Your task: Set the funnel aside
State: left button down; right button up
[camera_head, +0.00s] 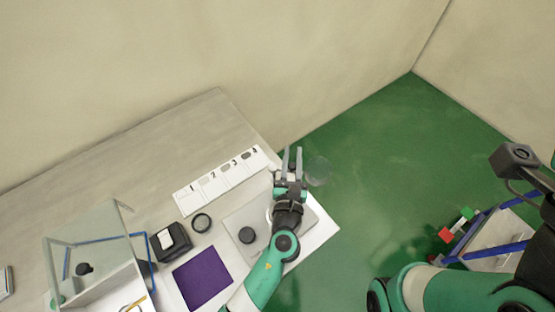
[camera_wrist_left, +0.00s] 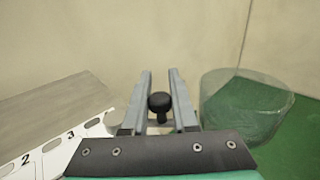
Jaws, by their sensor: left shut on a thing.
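My left gripper (camera_head: 292,162) is raised over the far right end of the table. In the left wrist view, its two fingers (camera_wrist_left: 161,98) stand on either side of a black knob on a short stem (camera_wrist_left: 160,104) and are shut on it. A clear, see-through, round-walled piece (camera_wrist_left: 246,108), wider at the top, shows just right of the fingers. In the head view it is a faint clear disc (camera_head: 318,171) against the green floor. It may be the funnel; I cannot tell whether it joins the knob. My right gripper is not in view.
Bare table lies behind.

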pick_arm(q)
jog(key=shift+y, duration=0.4)
jog(key=c, duration=1)
grip_release()
